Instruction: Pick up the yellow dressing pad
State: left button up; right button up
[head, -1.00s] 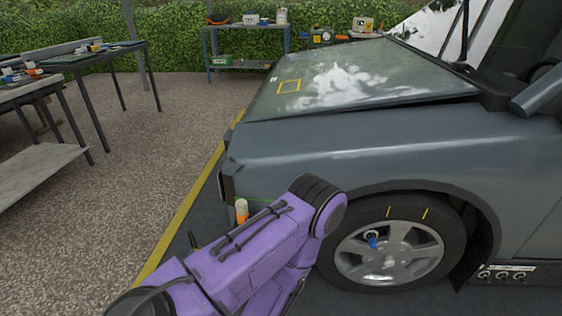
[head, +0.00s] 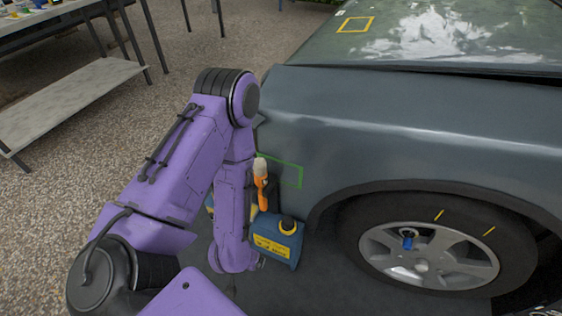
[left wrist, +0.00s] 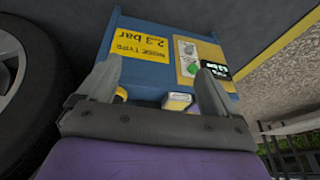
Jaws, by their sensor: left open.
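A small yellow block with a pale face (left wrist: 178,101), which looks like the dressing pad, shows low between my fingers in the left wrist view, partly cut off by the gripper body. My left gripper (left wrist: 158,83) is open, its two grey fingers apart in front of a blue unit (left wrist: 150,42) with a yellow label. I cannot tell whether the fingers touch anything. In the head view my left arm reaches down beside the car's front, and its gripper is hidden. I cannot make out the pad there. My right gripper is not in view.
The car's fender (head: 400,125) and front wheel (head: 425,255) bound the right side. Open gravel (head: 60,220) lies to the left.

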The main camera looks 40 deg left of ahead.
aim_at(288, 220)
pick_arm(q)
jog(key=w+m, duration=0.1)
jog(key=w, duration=0.3)
jog(key=w+d+m+h+b, duration=0.1)
jog(key=w, duration=0.3)
jog(key=w+m+t+h+b, duration=0.1)
jog(key=w+m, duration=0.1)
jog(key=w, duration=0.3)
jog(key=shift+w+d, duration=0.1)
jog(key=shift+d, duration=0.25)
jog(key=w, duration=0.3)
jog(key=w+b, duration=0.1)
jog(key=shift+w+d+f, duration=0.1)
jog(key=shift+w+f, duration=0.1)
jog(key=shift+f, duration=0.15)
jog(key=shift+b+x, duration=0.5)
jog(key=shift+x, duration=0.3)
jog(key=shift+w+f, duration=0.1)
jog(key=shift+f, duration=0.25)
jog(key=shift+r, duration=0.1)
jog(key=shift+c, duration=0.6)
jog(key=c, duration=1)
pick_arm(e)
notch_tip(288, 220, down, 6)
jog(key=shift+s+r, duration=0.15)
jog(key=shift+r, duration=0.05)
